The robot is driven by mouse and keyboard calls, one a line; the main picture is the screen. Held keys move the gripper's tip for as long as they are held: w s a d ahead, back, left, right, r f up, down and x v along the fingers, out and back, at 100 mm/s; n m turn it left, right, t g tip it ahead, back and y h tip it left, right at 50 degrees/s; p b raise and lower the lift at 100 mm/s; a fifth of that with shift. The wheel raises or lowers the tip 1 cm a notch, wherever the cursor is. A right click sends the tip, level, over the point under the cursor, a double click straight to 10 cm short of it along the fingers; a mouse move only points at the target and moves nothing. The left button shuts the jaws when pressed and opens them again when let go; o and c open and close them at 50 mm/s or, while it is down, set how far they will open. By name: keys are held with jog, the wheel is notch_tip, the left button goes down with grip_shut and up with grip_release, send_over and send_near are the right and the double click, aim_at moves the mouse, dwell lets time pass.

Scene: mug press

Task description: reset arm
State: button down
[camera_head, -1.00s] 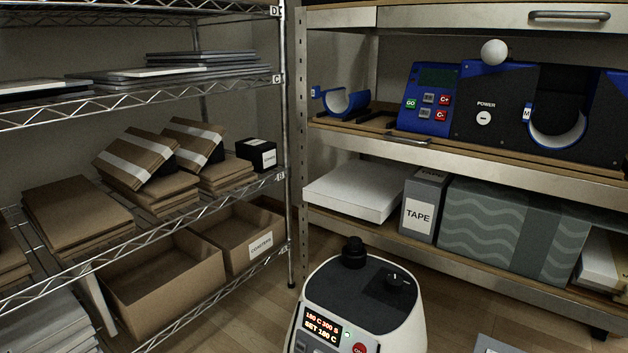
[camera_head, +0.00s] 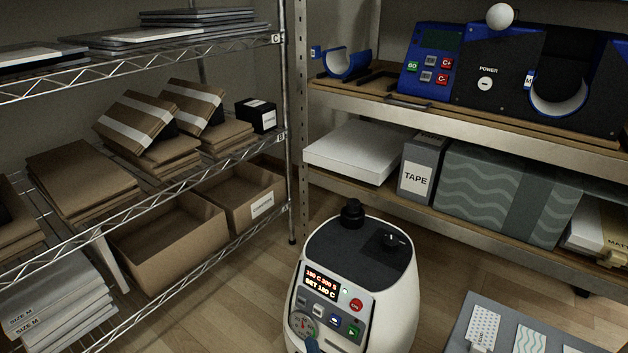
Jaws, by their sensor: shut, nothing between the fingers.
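My gripper and arm do not show in the head view. The blue and black press (camera_head: 484,108) stands on the right shelf's upper board. It has a control panel (camera_head: 428,63) with a green GO button and red C+ and C- buttons. A blue-rimmed curved cradle (camera_head: 570,104) is set in its front, and it looks empty. A separate blue curved cradle (camera_head: 347,66) sits to its left on the board. A white ball (camera_head: 500,16) is at the press's top.
A white unit (camera_head: 402,300) with a lit display reading 180 C is at bottom centre. A wire rack (camera_head: 284,170) with cardboard boxes (camera_head: 170,262) is left. A TAPE box (camera_head: 418,170) and wavy-patterned box (camera_head: 480,190) sit lower right. Bare floor (camera_head: 262,320) shows left of the unit.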

jog(key=shift+s+a+r, duration=0.15)
jog(key=shift+s+a, duration=0.2)
jog(key=shift+s, duration=0.15)
jog(key=w+r+n+t+p, duration=0.25)
jog(key=r+p, duration=0.25)
jog(key=r, duration=1.7)
jog(key=w+r+n+t+p, duration=0.25)
jog(key=r+t+p, duration=0.2)
jog(key=r, duration=1.75)
jog(key=s+r+n+t+h+p, duration=0.15)
jog(key=s+r+p, duration=0.35)
jog(key=r, duration=0.8)
jog(key=s+r+t+h+p, duration=0.1)
jog(key=s+r+t+p, duration=0.35)
jog(key=r, duration=0.85)
jog(key=s+r+n+h+p, duration=0.1)
jog(key=s+r+p, duration=0.1)
jog(key=s+r, duration=0.85)
jog(key=w+r+p, duration=0.3)
jog(key=r+p, duration=3.1)
jog(key=r, duration=0.3)
jog(key=shift+w+d+p, duration=0.15)
jog(key=shift+d+p, duration=0.2)
